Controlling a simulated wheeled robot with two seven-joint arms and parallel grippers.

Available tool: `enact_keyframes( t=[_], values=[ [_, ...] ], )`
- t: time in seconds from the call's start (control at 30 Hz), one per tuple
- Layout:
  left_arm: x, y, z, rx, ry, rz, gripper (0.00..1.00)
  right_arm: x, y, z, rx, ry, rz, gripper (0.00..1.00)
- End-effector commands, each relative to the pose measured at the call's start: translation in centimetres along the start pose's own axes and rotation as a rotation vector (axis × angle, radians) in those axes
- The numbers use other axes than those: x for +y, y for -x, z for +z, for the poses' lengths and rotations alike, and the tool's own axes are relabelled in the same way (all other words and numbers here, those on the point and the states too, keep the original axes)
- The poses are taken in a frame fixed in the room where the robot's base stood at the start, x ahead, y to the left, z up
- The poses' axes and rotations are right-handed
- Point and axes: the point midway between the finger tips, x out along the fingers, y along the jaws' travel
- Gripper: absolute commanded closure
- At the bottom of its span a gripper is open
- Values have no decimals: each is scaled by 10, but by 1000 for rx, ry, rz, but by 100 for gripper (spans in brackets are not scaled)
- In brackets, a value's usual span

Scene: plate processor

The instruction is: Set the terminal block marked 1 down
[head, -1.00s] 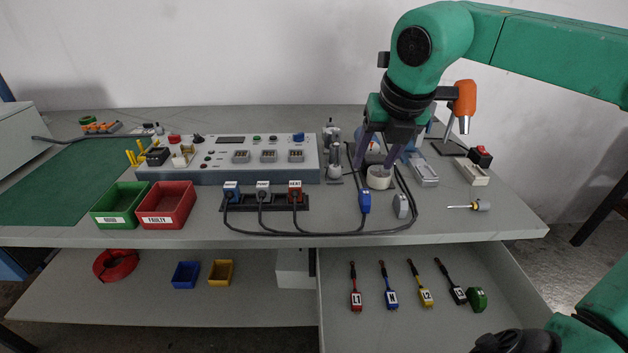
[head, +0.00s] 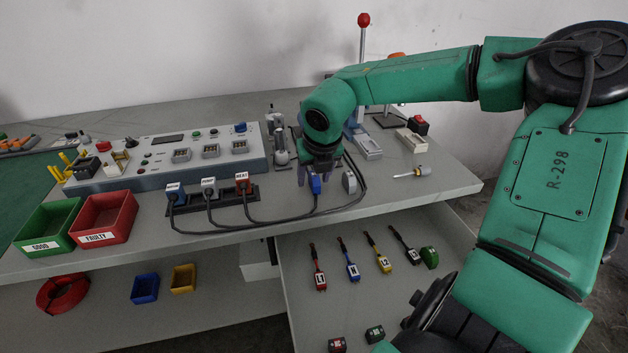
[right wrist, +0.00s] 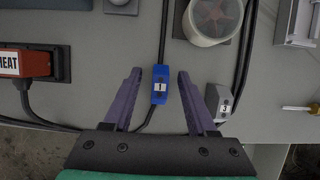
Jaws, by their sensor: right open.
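A blue block (head: 315,184) with a white label lies on the grey bench top, on a black cable. In the right wrist view the label on this blue block (right wrist: 160,86) seems to read 1. My right gripper (head: 308,174) points down at it. In the right wrist view my right gripper (right wrist: 159,74) is open, one finger on each side of the block, with gaps between. Whether the fingertips are level with it I cannot tell. My left gripper is not in view.
A round white-rimmed part (right wrist: 212,20) is beyond. The red HEAT plug (right wrist: 25,64) is at left. Black cables (head: 268,226) loop around. An open drawer (head: 300,300) with tools is below.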

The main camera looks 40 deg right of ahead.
Motion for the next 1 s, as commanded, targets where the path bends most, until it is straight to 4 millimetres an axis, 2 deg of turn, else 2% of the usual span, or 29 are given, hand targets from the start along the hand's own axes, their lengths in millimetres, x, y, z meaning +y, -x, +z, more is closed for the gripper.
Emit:
enact_keyframes(
  t=[0.07,0.17,0.2,0.23,0.53,0.67,0.77,0.87,1.0],
  values=[
    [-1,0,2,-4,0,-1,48,0,0,0,0,0,0,43],
    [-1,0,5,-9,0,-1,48,0,0,0,0,0,0,77],
    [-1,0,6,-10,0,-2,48,0,0,0,0,0,0,92],
    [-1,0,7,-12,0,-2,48,0,1,0,0,0,0,100],
    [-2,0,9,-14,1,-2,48,0,1,0,0,0,0,100],
    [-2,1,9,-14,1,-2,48,0,7,3,-1,-1,0,100],
    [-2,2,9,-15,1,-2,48,0,20,9,-3,-1,1,100],
    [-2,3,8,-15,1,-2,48,0,44,19,-6,-1,0,100],
    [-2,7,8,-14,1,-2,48,0,90,38,-7,-2,0,100]
  ],
)
